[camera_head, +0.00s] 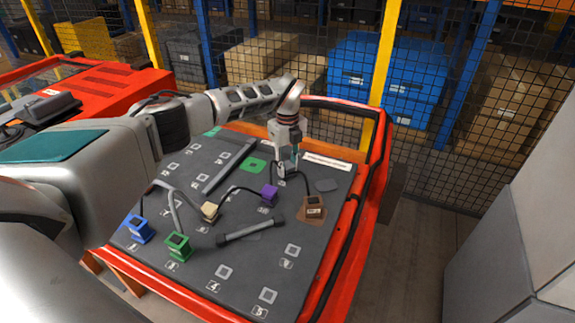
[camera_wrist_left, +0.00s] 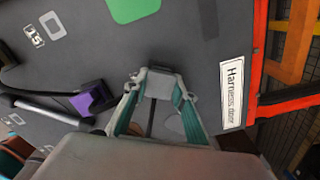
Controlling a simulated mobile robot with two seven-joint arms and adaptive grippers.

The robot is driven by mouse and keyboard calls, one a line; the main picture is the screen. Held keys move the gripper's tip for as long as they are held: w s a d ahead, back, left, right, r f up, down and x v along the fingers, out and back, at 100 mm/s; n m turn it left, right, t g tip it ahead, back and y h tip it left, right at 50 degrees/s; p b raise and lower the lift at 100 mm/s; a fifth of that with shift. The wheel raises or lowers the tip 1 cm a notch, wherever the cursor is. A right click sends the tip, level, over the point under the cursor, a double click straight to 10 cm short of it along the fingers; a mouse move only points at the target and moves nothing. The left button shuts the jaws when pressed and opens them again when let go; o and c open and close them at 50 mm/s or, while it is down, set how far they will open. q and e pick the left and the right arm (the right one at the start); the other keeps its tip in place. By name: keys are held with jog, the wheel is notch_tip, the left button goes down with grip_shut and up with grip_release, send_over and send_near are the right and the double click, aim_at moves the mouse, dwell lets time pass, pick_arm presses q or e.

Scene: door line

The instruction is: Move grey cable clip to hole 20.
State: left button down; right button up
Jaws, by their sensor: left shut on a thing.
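My left gripper (camera_head: 291,158) reaches over the far right part of the dark panel (camera_head: 190,210). In the left wrist view its teal-padded fingers (camera_wrist_left: 160,98) are shut on the grey cable clip (camera_wrist_left: 160,80). In the head view the clip (camera_head: 281,171) is small and partly hidden by the gripper, and I cannot tell whether it touches the panel. A black cable leads from near it to the brown clip (camera_head: 312,208). The panel has several square holes with number labels; I cannot read a 20. My right gripper is not in view.
Purple (camera_head: 269,194), beige (camera_head: 209,211), blue (camera_head: 138,229) and green (camera_head: 178,247) clips stand on the panel, with cables between some. A grey bar (camera_head: 250,230) lies near the middle. A red frame (camera_head: 345,250) edges the panel. The lower right panel area is mostly clear.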

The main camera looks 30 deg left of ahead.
pick_arm(q)
jog(key=shift+f, duration=0.1)
dwell(0.7)
jog(key=c, duration=1.6)
grip_release()
notch_tip(320, 180, up, 12)
